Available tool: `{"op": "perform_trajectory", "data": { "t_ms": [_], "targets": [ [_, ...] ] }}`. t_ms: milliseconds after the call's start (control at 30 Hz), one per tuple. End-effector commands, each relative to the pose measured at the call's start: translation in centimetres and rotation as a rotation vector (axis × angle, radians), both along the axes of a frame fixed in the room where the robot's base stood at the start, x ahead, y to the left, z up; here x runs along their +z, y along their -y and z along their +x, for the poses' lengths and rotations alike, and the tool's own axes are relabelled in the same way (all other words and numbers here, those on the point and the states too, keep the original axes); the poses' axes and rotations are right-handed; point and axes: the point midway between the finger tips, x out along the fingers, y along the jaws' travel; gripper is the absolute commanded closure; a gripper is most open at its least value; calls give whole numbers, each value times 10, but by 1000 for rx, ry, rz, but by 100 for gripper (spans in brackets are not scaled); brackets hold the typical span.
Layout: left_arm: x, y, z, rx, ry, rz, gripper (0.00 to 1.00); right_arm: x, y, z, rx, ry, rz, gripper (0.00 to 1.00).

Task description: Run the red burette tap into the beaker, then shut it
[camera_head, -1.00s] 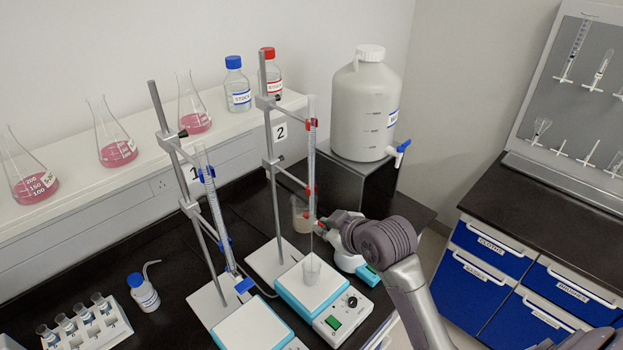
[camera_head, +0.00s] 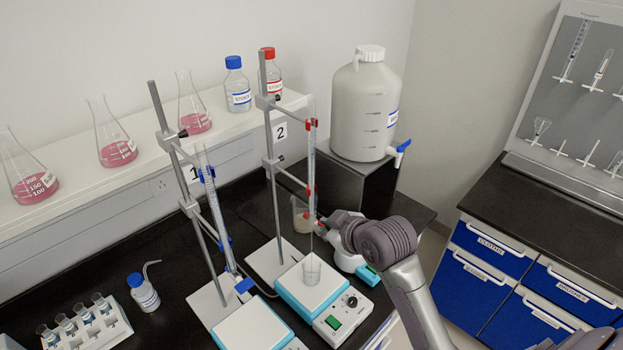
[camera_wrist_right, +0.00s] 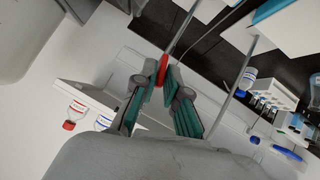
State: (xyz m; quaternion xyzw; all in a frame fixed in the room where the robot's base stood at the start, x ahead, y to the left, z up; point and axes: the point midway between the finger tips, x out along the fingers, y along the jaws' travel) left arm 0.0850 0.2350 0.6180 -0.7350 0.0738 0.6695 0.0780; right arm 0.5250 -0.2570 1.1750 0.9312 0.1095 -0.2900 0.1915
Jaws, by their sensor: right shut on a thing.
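The red-clamped burette (camera_head: 311,165) stands upright on the stand marked 2. Its red tap (camera_wrist_right: 162,71) shows between the fingertips of my right gripper in the right wrist view. My right gripper (camera_head: 322,228) is at the burette's lower end in the head view, shut on the red tap; the fingers partly hide the tap there. The glass beaker (camera_head: 312,269) stands on the blue-and-white stirrer plate (camera_head: 290,286) below the burette tip. I cannot tell how much liquid it holds. My left gripper is not in view.
A blue-clamped burette (camera_head: 214,205) stands to the left over another stirrer (camera_head: 245,328). A cloudy beaker (camera_head: 301,215) is behind the red burette. A large white carboy (camera_head: 362,110) stands on a dark box behind. A wash bottle (camera_head: 144,293) and vial rack (camera_head: 85,325) are at left.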

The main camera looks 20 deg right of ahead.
Motion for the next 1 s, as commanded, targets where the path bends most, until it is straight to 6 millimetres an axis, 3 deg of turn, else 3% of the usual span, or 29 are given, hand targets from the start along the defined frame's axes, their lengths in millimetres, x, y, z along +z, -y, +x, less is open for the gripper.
{"op": "perform_trajectory", "data": {
  "t_ms": [467, 733, 1000],
  "targets": [
    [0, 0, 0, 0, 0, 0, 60, -3, 0, -1, 0, -6, -7, 100],
    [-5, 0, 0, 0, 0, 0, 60, -7, -3, -2, 2, 78, -254, 100],
    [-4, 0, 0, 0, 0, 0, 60, -5, -4, -2, 1, 90, -285, 100]
  ]
}}
